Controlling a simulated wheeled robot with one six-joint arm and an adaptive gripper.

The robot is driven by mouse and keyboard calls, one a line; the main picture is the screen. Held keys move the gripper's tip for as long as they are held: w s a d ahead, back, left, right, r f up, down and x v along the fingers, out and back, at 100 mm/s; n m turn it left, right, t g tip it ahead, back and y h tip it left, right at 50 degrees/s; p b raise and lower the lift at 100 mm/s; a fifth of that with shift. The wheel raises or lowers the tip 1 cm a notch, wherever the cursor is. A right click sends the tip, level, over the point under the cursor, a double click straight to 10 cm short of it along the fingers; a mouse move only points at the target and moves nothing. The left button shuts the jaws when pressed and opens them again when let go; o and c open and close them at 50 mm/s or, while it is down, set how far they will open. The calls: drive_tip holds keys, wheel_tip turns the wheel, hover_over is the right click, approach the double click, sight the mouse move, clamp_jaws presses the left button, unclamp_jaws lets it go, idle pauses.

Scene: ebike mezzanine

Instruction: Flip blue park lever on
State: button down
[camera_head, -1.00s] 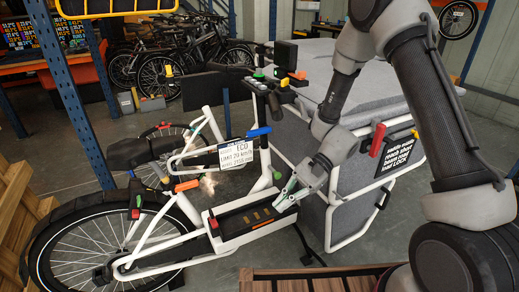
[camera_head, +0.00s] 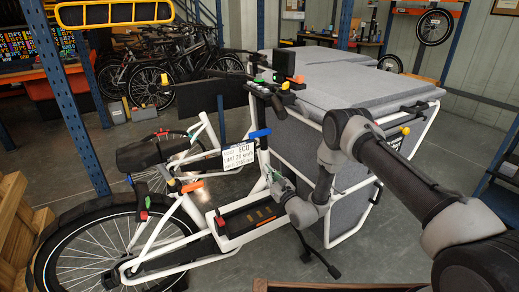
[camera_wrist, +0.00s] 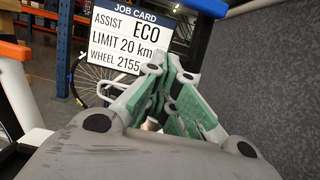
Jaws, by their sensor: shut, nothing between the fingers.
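The blue lever (camera_head: 259,133) lies across the top of the white upright tube of the cargo bike, just right of the job card (camera_head: 238,155). In the wrist view the green-padded fingers (camera_wrist: 163,68) are together and empty, in front of the job card (camera_wrist: 128,38). The lever's setting cannot be told.
The grey cargo box (camera_head: 345,185) stands close right of my gripper. The black handlebar (camera_head: 272,92) is above. Blue rack posts (camera_head: 75,105) stand at left.

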sight(259, 132)
drive_tip(key=shift+w+d+r, duration=0.1)
drive_tip(key=shift+d+r, duration=0.1)
drive_tip(key=shift+r, duration=0.15)
drive_tip(key=x, duration=1)
drive_tip(key=shift+r, duration=0.15)
wheel_tip(259, 132, up, 3)
drive_tip(key=shift+f, duration=0.25)
drive_tip(key=shift+r, duration=0.7)
